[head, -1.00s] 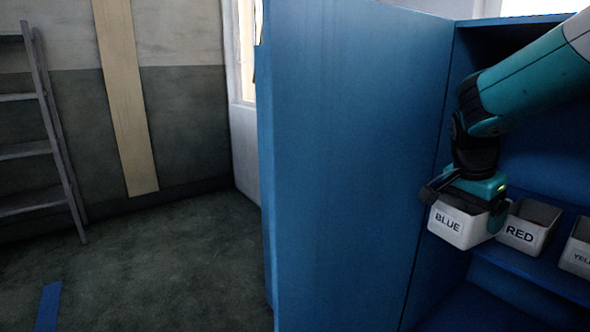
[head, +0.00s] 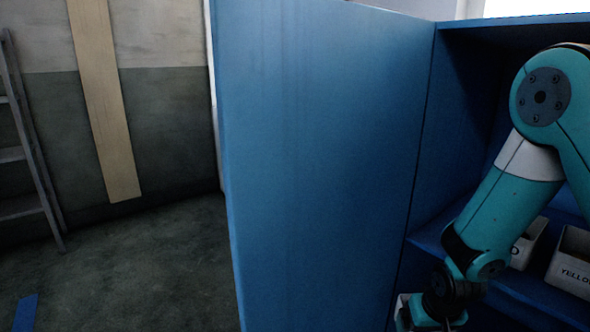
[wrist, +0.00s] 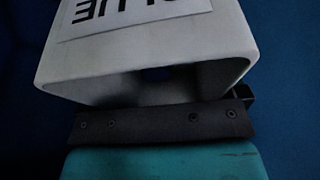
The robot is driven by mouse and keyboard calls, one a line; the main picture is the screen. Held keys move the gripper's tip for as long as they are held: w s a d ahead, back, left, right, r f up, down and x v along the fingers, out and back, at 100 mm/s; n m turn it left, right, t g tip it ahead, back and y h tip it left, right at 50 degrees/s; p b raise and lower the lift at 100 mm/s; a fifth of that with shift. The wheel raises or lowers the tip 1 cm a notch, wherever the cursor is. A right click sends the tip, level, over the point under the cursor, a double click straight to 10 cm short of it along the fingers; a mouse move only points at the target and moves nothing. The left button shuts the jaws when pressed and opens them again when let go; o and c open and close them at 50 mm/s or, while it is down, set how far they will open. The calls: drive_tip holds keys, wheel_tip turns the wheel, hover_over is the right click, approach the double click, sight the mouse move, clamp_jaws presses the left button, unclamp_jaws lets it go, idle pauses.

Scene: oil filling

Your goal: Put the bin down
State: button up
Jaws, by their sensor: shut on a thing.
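The white bin labelled BLUE (wrist: 150,62) fills the upper part of the wrist view, its label upside down there. My gripper (wrist: 160,122) is shut on the bin's rim. In the head view my gripper (head: 435,312) is at the bottom edge, and only a small pale sliver of the bin (head: 402,306) shows beside it. Most of the bin is hidden or out of frame there. I cannot tell whether the bin touches a surface beneath it.
A blue shelf unit with a tall side panel (head: 320,170) stands in front. On its shelf (head: 535,300) sit the RED bin (head: 530,245), partly hidden by my arm, and the YELLOW bin (head: 572,262). A ladder (head: 30,160) leans at the far left.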

drive_tip(key=s+d+f+p, duration=0.1)
drive_tip(key=s, duration=0.1)
drive_tip(key=s+d+f+p, duration=0.1)
drive_tip(key=shift+s+d+f+p, duration=0.1)
drive_tip(key=shift+s+d+p, duration=0.3)
drive_tip(key=shift+s+d+f, duration=0.15)
drive_tip(key=shift+s+f, duration=0.1)
drive_tip(key=shift+w, duration=0.1)
